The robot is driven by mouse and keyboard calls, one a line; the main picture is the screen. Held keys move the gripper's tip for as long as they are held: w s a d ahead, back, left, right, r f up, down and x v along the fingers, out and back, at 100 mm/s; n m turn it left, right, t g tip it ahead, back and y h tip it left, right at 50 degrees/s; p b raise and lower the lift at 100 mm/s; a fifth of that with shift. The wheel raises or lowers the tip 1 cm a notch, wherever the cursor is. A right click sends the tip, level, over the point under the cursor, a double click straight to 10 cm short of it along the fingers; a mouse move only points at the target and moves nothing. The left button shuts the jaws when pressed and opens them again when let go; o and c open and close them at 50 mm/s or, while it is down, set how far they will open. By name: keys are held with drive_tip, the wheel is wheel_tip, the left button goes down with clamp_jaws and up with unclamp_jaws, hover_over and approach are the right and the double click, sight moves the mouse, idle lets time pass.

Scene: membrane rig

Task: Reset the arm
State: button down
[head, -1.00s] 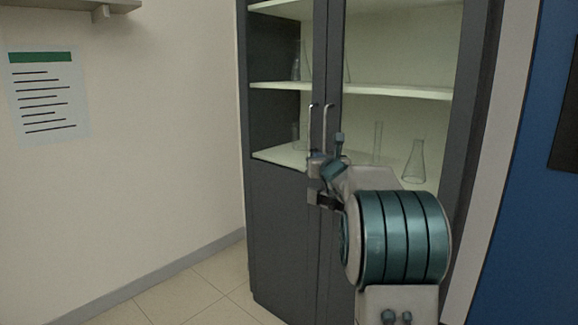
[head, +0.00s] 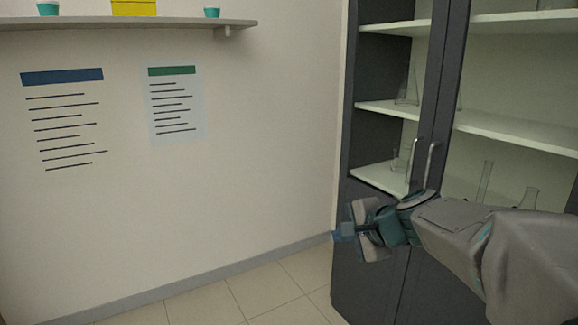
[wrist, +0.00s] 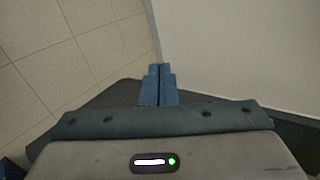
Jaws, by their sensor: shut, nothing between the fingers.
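My gripper (head: 338,235) is at the end of my grey and teal arm, at the right of the head view. It points left, in front of the lower part of the dark cabinet. In the wrist view my gripper (wrist: 159,72) shows its two blue fingers side by side and touching, with nothing between them. Past the fingertips are floor tiles and the foot of the wall.
The dark glass-fronted cabinet (head: 372,255) stands at the right, with glassware such as a flask (head: 408,85) on its shelves. Two posters, one blue-headed (head: 62,120) and one green-headed (head: 172,105), hang on the left wall. A wall shelf (head: 130,24) is above them. The tiled floor (head: 265,288) is clear.

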drive_tip(key=s+d+f+n+g+h+p, duration=0.1)
drive_tip(key=s+d+n+g+h+p, duration=0.1)
drive_tip(key=s+n, duration=0.4)
drive_tip(key=s+d+f+n+g+h+p, duration=0.1)
drive_tip(key=s+n+g+h+p, duration=0.2)
drive_tip(key=s+n+p, duration=0.4)
drive_tip(key=s+g, duration=0.1)
drive_tip(key=s, duration=0.8)
drive_tip(key=shift+d+h, duration=0.4)
